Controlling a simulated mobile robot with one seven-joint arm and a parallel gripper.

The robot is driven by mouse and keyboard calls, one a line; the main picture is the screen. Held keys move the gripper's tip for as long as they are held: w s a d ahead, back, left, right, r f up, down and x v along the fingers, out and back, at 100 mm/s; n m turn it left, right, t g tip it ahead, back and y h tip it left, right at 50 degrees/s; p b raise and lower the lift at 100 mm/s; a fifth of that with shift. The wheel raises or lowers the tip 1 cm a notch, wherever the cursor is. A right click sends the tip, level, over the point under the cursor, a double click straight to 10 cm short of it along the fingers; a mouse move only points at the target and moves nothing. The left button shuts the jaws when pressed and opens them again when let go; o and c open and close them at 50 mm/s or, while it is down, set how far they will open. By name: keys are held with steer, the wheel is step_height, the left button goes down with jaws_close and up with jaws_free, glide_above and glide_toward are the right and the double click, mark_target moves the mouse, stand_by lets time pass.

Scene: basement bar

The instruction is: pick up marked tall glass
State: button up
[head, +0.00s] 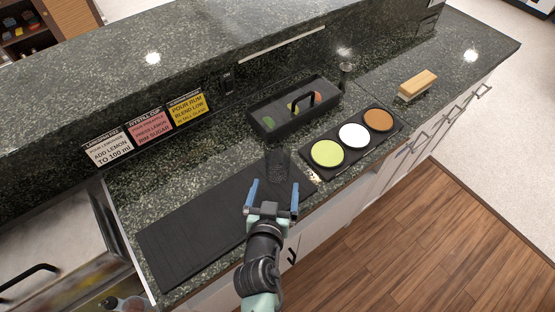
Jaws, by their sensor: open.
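A tall clear glass (278,163) stands on the counter at the upper right end of the black mat (190,234). It looks dark and see-through, and any marking on it is too small to make out. My gripper (271,188) is open, with its two blue fingers pointing toward the glass. The fingertips are close to the near side of the glass in the picture. I cannot tell whether they touch it or how far around it they reach.
A black lidded caddy (296,108) stands behind the glass. A black tray (337,171) with green, white and orange rounds lies to the right. A wooden brush (417,85) is further right. Recipe cards (148,130) line the raised ledge (150,70) at the back.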

mark_target(276, 178)
steer(key=shift+w, duration=0.45)
steer(key=shift+r+p+x, duration=0.15)
steer(key=shift+p+x, duration=0.2)
steer(key=shift+x, duration=0.8)
steer(key=shift+r+p+x, duration=0.15)
steer(key=shift+p+x, duration=0.15)
steer(key=shift+x, duration=0.85)
steer(key=shift+w, duration=0.15)
steer(key=c, duration=1.6)
steer(key=shift+r, duration=0.1)
